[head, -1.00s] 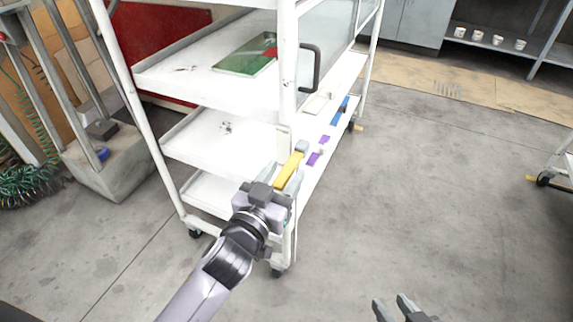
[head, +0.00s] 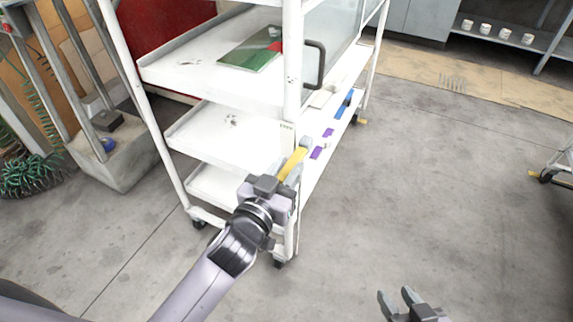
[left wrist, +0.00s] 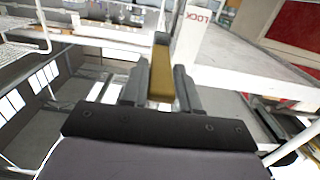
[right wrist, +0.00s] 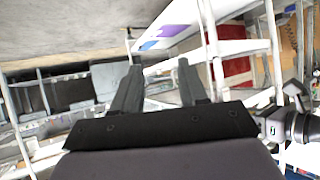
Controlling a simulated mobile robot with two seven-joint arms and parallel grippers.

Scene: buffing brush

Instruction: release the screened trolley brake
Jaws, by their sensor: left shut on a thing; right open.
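The white trolley (head: 226,133) stands left of centre in the head view. A yellow lever (head: 293,163) with a grey end is at its near corner post, pointing up and away. My left gripper (head: 285,181) is shut on this lever. In the left wrist view the yellow lever (left wrist: 161,78) lies between the two fingers, beside a white plate (left wrist: 191,32) with red letters reading LOCK. My right gripper (head: 396,297) is open and empty over the floor at the lower right. The lever's lower end is hidden by my left gripper.
A green and red book-like item (head: 252,52) lies on the trolley's upper shelf. Purple pieces (head: 316,152) and a blue item (head: 344,104) sit along its right side, below a dark handle (head: 316,64). Grey floor (head: 440,180) to the right is clear.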

